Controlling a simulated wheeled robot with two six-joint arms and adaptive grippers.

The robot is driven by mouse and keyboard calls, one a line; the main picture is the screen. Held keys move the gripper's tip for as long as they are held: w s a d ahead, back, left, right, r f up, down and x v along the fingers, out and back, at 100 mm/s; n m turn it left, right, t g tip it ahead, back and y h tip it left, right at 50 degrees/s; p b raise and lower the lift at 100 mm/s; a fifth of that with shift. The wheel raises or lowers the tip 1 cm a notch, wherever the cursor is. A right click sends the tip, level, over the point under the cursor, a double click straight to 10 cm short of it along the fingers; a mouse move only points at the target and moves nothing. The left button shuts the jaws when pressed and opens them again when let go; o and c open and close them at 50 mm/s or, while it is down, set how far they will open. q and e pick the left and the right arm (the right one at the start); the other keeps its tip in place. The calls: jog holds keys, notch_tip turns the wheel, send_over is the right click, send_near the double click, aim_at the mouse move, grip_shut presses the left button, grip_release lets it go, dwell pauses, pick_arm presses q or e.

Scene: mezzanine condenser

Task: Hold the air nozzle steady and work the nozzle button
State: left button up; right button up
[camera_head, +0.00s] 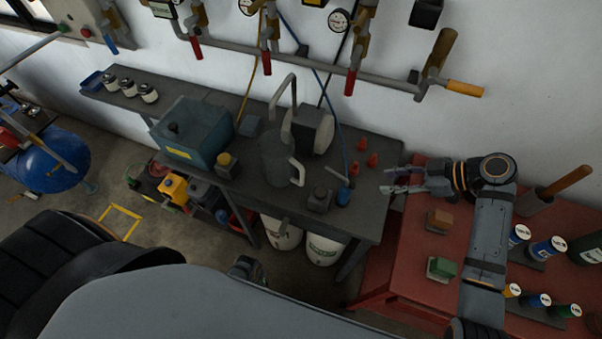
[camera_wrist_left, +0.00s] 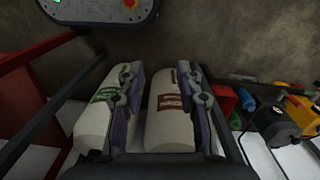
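A thin blue air hose (camera_head: 336,118) hangs down the wall to the bench's right end. Near its lower end is a small blue and grey piece that looks like the air nozzle (camera_head: 343,195); its button is too small to make out. My right gripper (camera_head: 388,181) is to the right of it, apart from it, over the gap between bench and red table. Its fingers are spread and empty. My left gripper (camera_wrist_left: 161,85) is open in the left wrist view, with nothing between its fingers. In the head view it shows only partly, low in front of the bench.
Two white containers (camera_wrist_left: 175,115) stand on the floor under the dark bench (camera_head: 240,190). The red table (camera_head: 405,245) at right holds blocks and several small cans.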

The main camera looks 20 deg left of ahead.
pick_arm(q)
jog(key=w+d+r+g+h, duration=0.1)
jog(key=w+d+r, duration=0.2)
jog(key=r, duration=0.4)
jog(key=w+d+r+n+h, duration=0.1)
jog(key=w+d+r, duration=0.15)
jog(key=r, duration=0.35)
jog(key=w+d+r+g+h, duration=0.1)
jog(key=w+d+r, duration=0.1)
jog(key=w+r, duration=0.35)
jog(key=w+a+r+n+t+h, duration=0.2)
jog(key=w+r+t, duration=0.5)
jog(key=r, duration=0.4)
jog(key=n+t+h, duration=0.3)
jog(key=t+h, duration=0.1)
jog(key=t, duration=0.1)
send_near(353, 185)
jog(key=a+r, duration=0.2)
jog(key=a, duration=0.5)
jog(key=x, duration=1)
jog(key=shift+w+a+r, duration=0.15)
jog(key=shift+w, duration=0.05)
pick_arm(e)
jog(key=shift+s+r, duration=0.1)
jog(key=shift+s, duration=0.15)
pick_arm(q)
jog(key=shift+c, duration=0.3)
grip_shut()
